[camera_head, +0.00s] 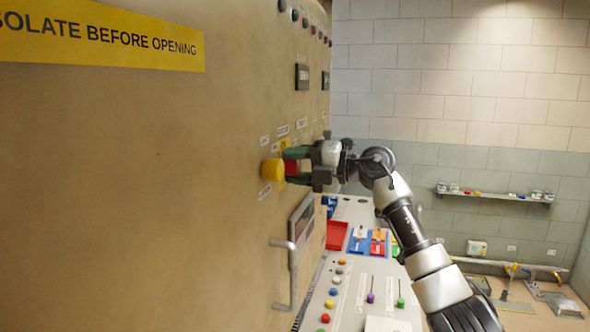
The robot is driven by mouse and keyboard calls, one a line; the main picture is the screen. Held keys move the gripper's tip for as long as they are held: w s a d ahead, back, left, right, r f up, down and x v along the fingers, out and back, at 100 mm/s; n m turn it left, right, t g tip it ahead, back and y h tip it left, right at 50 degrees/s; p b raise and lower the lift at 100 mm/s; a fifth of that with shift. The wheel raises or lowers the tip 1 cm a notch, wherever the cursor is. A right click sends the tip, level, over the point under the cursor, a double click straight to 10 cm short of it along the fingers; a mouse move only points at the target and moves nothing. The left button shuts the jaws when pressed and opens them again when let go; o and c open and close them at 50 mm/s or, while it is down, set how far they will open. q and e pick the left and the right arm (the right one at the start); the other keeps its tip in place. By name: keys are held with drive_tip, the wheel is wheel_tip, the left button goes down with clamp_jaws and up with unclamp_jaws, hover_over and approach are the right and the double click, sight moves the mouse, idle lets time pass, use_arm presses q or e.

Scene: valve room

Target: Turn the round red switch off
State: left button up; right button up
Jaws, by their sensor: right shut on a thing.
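The round red switch (290,168) shows as a small patch of red on the front of the tan cabinet, at the middle of the head view. My right gripper (298,167) is shut on it, with one green-padded finger above and one below. The fingers hide most of the switch, so I cannot tell which way it is turned. My left gripper is not in view.
The tan cabinet (130,190) fills the left, with a yellow warning sign (100,35) and a metal handle (291,275). Below is a console (350,290) with coloured buttons and a red tray (337,235). A wall shelf (492,196) stands far right.

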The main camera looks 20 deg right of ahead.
drive_tip(key=n, duration=0.1)
drive_tip(key=n+b, duration=0.1)
drive_tip(key=n, duration=0.3)
drive_tip(key=shift+f+b, duration=0.25)
drive_tip(key=shift+b, duration=0.05)
drive_tip(key=shift+n+h+b, duration=0.3)
drive_tip(key=shift+n+b, duration=0.3)
drive_tip(key=shift+n, duration=1.8)
drive_tip(key=shift+a, duration=0.1)
drive_tip(key=o, duration=0.9)
drive_tip(key=shift+o, duration=0.2)
drive_tip(key=shift+r, duration=0.1)
drive_tip(key=b+v, duration=0.4)
drive_tip(key=v, duration=0.7)
